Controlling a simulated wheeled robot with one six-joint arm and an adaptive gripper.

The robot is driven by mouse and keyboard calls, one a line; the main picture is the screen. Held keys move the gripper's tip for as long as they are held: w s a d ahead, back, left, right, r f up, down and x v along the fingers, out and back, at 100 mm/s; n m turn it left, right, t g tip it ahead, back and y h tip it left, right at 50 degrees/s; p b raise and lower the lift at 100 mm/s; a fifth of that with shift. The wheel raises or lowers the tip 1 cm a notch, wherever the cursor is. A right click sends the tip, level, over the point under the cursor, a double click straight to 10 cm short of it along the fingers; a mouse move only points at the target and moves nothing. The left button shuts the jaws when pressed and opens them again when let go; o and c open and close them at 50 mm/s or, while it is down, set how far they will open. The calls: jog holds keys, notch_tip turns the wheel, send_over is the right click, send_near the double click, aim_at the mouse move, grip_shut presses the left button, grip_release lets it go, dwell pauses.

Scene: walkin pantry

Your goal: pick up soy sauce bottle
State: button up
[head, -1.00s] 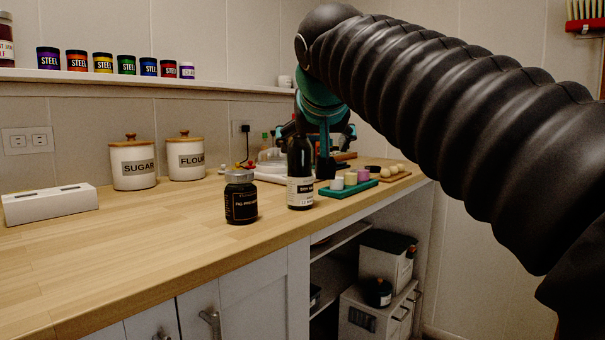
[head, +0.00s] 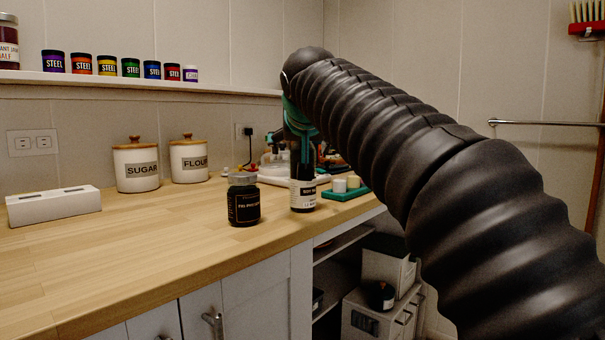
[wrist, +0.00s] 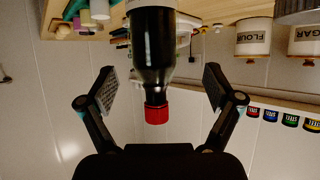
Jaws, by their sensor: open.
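The soy sauce bottle (head: 303,199), dark with a white label, stands upright on the wooden counter; my wrist and gripper cover part of its top in the head view. In the wrist view, which is upside down, the dark bottle (wrist: 152,50) with its red cap points toward my palm. My gripper (wrist: 159,88) is open, with one finger on each side of the bottle's neck and visible gaps to both. The cap is short of the palm. In the head view the fingers are mostly hidden.
A dark jar (head: 243,204) stands close left of the bottle. A green tray (head: 347,194) with small pale items is just right. Sugar (head: 136,168) and flour (head: 189,161) canisters stand behind left.

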jog(key=x, duration=0.5)
jog(key=shift+w+d, duration=0.1)
jog(key=shift+d, duration=0.25)
jog(key=shift+r, duration=0.15)
grip_shut()
